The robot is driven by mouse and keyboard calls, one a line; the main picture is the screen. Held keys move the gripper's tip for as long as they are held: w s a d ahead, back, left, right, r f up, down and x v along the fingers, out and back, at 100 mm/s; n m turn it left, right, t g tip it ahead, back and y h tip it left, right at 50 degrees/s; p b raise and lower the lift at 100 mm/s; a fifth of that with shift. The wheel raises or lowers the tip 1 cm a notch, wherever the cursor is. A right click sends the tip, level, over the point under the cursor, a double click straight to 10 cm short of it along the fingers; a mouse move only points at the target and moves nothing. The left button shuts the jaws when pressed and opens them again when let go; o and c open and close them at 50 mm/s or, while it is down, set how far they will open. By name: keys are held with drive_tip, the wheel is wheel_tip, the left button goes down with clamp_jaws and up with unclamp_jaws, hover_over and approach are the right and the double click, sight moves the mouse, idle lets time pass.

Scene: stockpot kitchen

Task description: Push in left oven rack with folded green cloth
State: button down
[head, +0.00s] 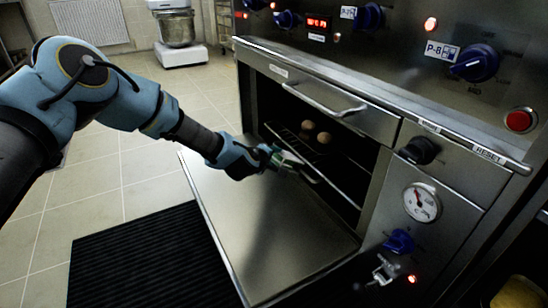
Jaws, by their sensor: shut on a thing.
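The oven (390,120) stands open, its flat metal door (265,225) folded down. Inside is a dark wire rack (330,158) with a few round brown items on it. My gripper (280,156) is over the lowered door at the oven mouth, by the rack's front edge. It is shut on a small folded green cloth (289,160), mostly hidden by the fingers. The cloth is at or very close to the rack's front; I cannot tell whether they touch.
A panel or drawer front with a bar handle (325,100) is above the opening. Knobs (398,241) and a gauge (421,202) are at the right. A black ribbed mat (135,260) lies on the tiled floor. A mixer (177,32) stands at the back. The floor at left is clear.

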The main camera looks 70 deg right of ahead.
drive_tip(key=w+a+r+p, duration=0.2)
drive_tip(key=r, duration=0.1)
drive_tip(key=shift+w+a, duration=0.2)
drive_tip(key=shift+a, duration=0.2)
drive_tip(key=shift+f, duration=0.1)
idle(0.6)
